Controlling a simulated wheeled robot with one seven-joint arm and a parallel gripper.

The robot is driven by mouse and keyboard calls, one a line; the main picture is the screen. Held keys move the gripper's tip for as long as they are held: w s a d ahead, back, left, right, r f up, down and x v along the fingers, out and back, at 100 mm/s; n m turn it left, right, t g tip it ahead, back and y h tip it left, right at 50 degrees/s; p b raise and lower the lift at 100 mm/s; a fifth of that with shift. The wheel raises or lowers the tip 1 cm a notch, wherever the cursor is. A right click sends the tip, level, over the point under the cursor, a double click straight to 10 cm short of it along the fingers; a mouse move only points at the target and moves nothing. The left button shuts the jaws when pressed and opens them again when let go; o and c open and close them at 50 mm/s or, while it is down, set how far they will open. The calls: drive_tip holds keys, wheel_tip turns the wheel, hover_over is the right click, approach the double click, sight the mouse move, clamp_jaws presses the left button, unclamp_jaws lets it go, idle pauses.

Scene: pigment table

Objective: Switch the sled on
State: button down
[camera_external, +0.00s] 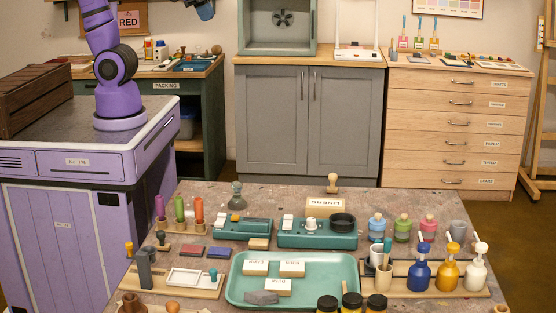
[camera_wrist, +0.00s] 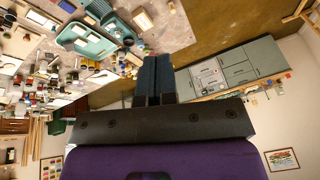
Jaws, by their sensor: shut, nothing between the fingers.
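Two teal devices stand side by side at the back of the pigment table. The left, smaller teal device (camera_external: 242,229) has a yellow button and a pale rocker-like piece. The right, larger teal device (camera_external: 318,238) has a pale rocker-like piece, a white knob and a black ring. I cannot tell which one is the sled, nor any switch position. My gripper (camera_wrist: 154,72) shows in the wrist view with its two dark fingers together and empty, high and away from both devices.
A teal tray (camera_external: 235,290) with labelled white blocks lies in front of the devices. Bottles, including a blue pump bottle (camera_external: 419,272), stand at the right.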

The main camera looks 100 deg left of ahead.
drive_tip(key=w+d+f+m+g+h, duration=0.1)
drive_tip(key=w+d+f+m, duration=0.2)
drive_tip(key=w+d+f, duration=0.6)
drive_tip(key=w+d+f+m+g+h, duration=0.15)
drive_tip(key=w+d+f+m, duration=0.35)
drive_tip(key=w+d, duration=0.55)
drive_tip(key=d+f+m+g+h, duration=0.2)
drive_tip(key=d+f+g+h, duration=0.2)
drive_tip(key=d+f, duration=2.1)
drive_tip(key=shift+w+d+f, duration=0.15)
drive_tip(key=shift+w+f, duration=0.1)
drive_tip(key=shift+f, duration=0.9)
drive_tip(key=shift+g+h, duration=0.25)
